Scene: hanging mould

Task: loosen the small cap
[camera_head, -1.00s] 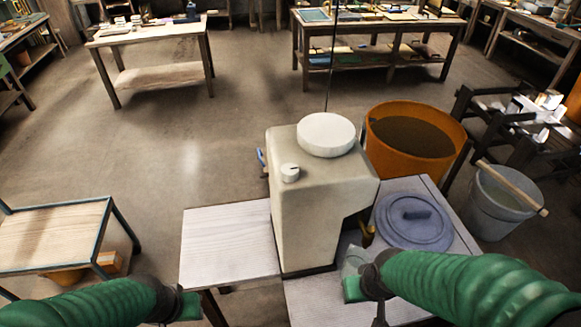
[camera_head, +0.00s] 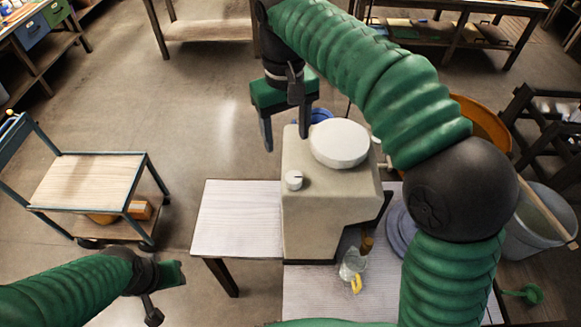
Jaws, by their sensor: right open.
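The small white cap (camera_head: 293,180) sits on the top of the beige mould (camera_head: 330,215), toward its left side. A larger white round lid (camera_head: 340,143) sits beside it, farther back and right. My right gripper (camera_head: 286,142) is open and empty, fingers pointing down, above the small cap in the picture and apart from it. Its arm arches over from the right. My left gripper (camera_head: 172,278) is at the lower left, away from the mould; its finger gap does not show clearly.
A pale slatted table (camera_head: 238,220) stands left of the mould. A low trolley (camera_head: 85,185) is farther left. An orange tub (camera_head: 485,125) and a grey bucket (camera_head: 545,215) are at the right. A clear jug-like item (camera_head: 352,263) is under a tap (camera_head: 367,241).

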